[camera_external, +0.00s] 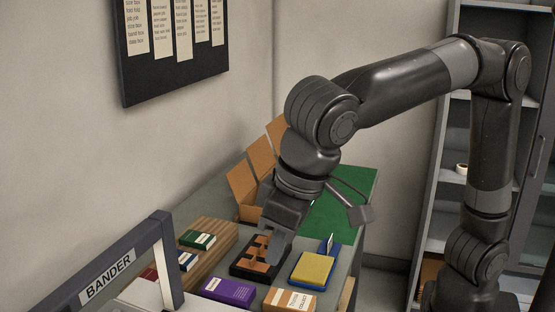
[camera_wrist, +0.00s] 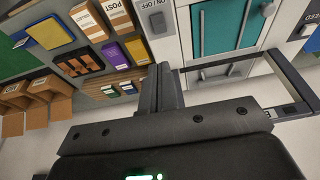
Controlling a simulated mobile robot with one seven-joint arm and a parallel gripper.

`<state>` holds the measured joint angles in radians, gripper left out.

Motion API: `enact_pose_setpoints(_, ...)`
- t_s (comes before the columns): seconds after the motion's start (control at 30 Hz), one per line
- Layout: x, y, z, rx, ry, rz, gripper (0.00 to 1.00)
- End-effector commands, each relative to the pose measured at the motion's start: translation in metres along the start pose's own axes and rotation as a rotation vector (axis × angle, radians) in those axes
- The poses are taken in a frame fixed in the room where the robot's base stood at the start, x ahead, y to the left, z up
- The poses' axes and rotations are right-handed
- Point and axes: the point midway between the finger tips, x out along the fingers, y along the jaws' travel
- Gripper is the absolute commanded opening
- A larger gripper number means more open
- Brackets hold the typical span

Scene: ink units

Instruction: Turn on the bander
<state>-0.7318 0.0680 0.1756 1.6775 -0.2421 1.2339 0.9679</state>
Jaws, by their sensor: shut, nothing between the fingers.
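The bander, marked BANDER on its grey arch (camera_external: 108,278), stands at the lower left of the external view, cut off by the frame edge. In the wrist view its grey arch (camera_wrist: 288,75) is at the right, beside a white body with a teal panel (camera_wrist: 225,25). A small dark switch (camera_wrist: 158,22) sits by a white label at the top middle; an ON/OFF label is near the teal panel. My gripper (camera_external: 277,252) is shut and empty above the table, right of the arch. Its fingers (camera_wrist: 160,72) also show in the wrist view.
On the table are a purple box (camera_external: 229,291), an orange box (camera_external: 290,301), a yellow pad (camera_external: 312,268), a black tray with orange pieces (camera_external: 244,270) and a wooden rack (camera_external: 215,232). Open cartons (camera_external: 241,185) and a green mat (camera_external: 352,195) lie behind.

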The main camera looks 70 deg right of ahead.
Motion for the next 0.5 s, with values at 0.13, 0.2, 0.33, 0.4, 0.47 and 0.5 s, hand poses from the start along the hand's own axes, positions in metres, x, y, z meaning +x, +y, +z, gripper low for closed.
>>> enact_pose_setpoints(0.13,0.000,0.000,-0.001,-0.001,0.003,-0.001,0.00)
enact_pose_setpoints(0.2,0.000,0.000,-0.001,-0.001,0.003,-0.001,0.00)
enact_pose_setpoints(0.33,0.003,0.000,-0.001,-0.001,0.002,0.000,0.00)
enact_pose_setpoints(0.4,0.009,0.000,0.000,-0.001,0.002,0.001,0.00)
enact_pose_setpoints(0.47,0.016,0.000,0.000,-0.001,0.001,0.002,0.00)
enact_pose_setpoints(0.5,0.023,0.000,0.000,-0.001,0.001,0.002,0.00)
